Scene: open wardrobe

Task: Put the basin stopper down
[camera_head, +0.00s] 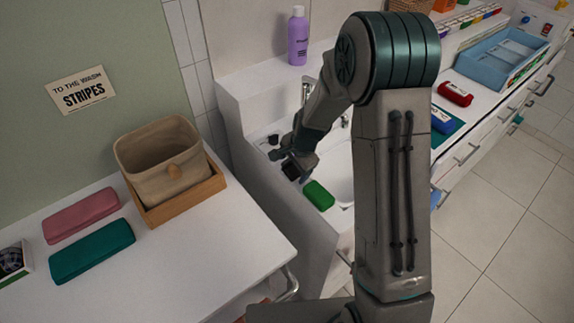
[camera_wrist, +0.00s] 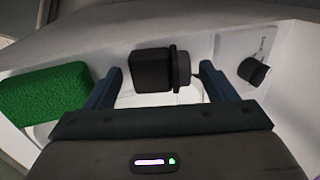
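A black piece with a blocky body and a round flange, which looks like the basin stopper (camera_wrist: 152,71), lies sideways between my fingertips in the wrist view. It also shows as a dark shape in the head view (camera_head: 290,170), at the near rim of the white washbasin (camera_head: 340,170). My gripper (camera_wrist: 160,78) has its fingers apart, with a narrow gap showing on each side of the piece. It also shows in the head view (camera_head: 290,166). I cannot tell whether the piece rests fully on the rim.
A green sponge (camera_head: 318,195) lies right of my gripper on the rim. A small black cylinder (camera_wrist: 253,71) stands on the other side, near a printed label (camera_wrist: 248,43). A purple bottle (camera_head: 298,36) stands behind the basin. A beige basket (camera_head: 160,150) stands on the left counter.

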